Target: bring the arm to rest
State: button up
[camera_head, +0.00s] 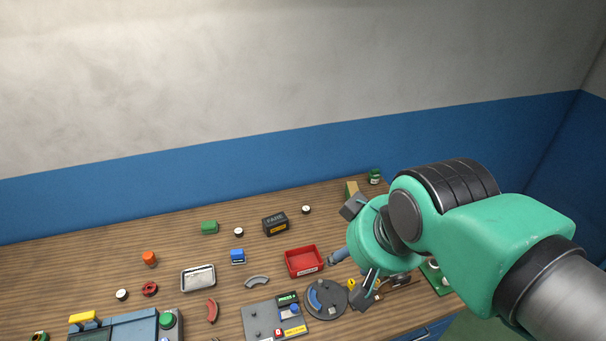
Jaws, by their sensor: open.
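My arm reaches in from the right in the head view, with green links and dark joints. My gripper (364,284) hangs below the wrist at the right part of the wooden table (60,262). Its dark fingers are apart, and I see nothing held between them. The fingertips are near the right side of a round grey plate (318,312) with a blue curved piece on it. I cannot tell how high they are above the table. My arm hides part of the table's right end.
A red bin (304,261), a black box (275,224), a metal tray (198,279) and a grey board (262,324) stand on the table. A blue machine (128,327) is at front left. Small parts lie scattered about. The blue and grey wall rises behind.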

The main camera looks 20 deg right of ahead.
notch_tip(320, 180, down, 7)
jog(key=b, duration=0.6)
jog(key=shift+b, duration=0.35)
